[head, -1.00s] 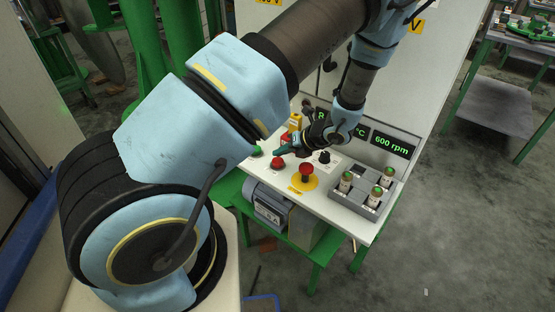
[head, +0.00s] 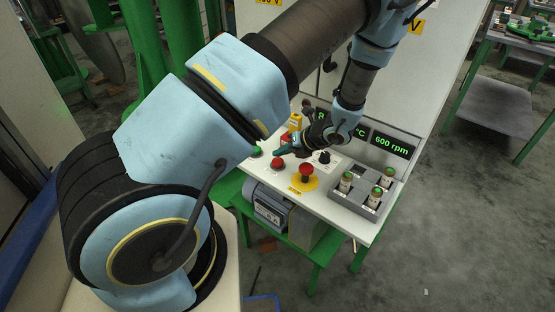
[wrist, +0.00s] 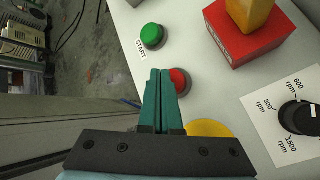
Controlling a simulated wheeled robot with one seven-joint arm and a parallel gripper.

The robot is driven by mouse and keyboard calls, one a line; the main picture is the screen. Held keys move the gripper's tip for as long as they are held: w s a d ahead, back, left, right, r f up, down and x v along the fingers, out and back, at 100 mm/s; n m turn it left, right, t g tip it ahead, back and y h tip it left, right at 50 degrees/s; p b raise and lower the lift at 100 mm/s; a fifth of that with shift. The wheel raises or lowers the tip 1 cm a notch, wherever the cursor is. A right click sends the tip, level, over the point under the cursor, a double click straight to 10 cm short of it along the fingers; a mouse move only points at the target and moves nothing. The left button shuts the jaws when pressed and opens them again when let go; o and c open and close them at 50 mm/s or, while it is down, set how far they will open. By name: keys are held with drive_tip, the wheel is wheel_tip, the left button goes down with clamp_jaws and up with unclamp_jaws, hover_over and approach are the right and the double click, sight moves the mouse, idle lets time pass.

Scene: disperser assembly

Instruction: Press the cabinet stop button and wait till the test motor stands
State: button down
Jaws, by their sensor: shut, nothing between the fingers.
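The red stop button (head: 277,163) sits on the white cabinet panel, left of the red mushroom button (head: 306,172) on its yellow disc. My gripper (head: 282,151) is shut and empty, just above the panel behind the stop button. In the wrist view the shut fingertips (wrist: 160,73) overlap the left side of the stop button (wrist: 180,80). I cannot tell whether they touch it. The display (head: 392,145) reads 600 rpm in green. The test motor (head: 270,208), a grey-blue housing, sits under the panel; its turning cannot be made out.
A green START button (wrist: 151,37) lies beside the stop button. A red block with a yellow top (wrist: 250,38) and a black rpm knob (wrist: 298,118) are close by. A grey tray (head: 357,206) with several small capped jars stands at the panel's right.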

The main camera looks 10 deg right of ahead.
sight(280, 163)
drive_tip(key=shift+f, duration=0.2)
idle(0.4)
drive_tip(key=shift+f, duration=0.25)
drive_tip(key=shift+s+f+b, duration=0.1)
drive_tip(key=shift+f+b, duration=0.65)
drive_tip(key=shift+f, duration=0.15)
idle(0.9)
idle(0.4)
drive_tip(key=shift+r+p, duration=1.05)
drive_tip(key=shift+r, duration=0.25)
drive_tip(key=shift+r+p, duration=2.1)
drive_tip(key=shift+r, duration=0.4)
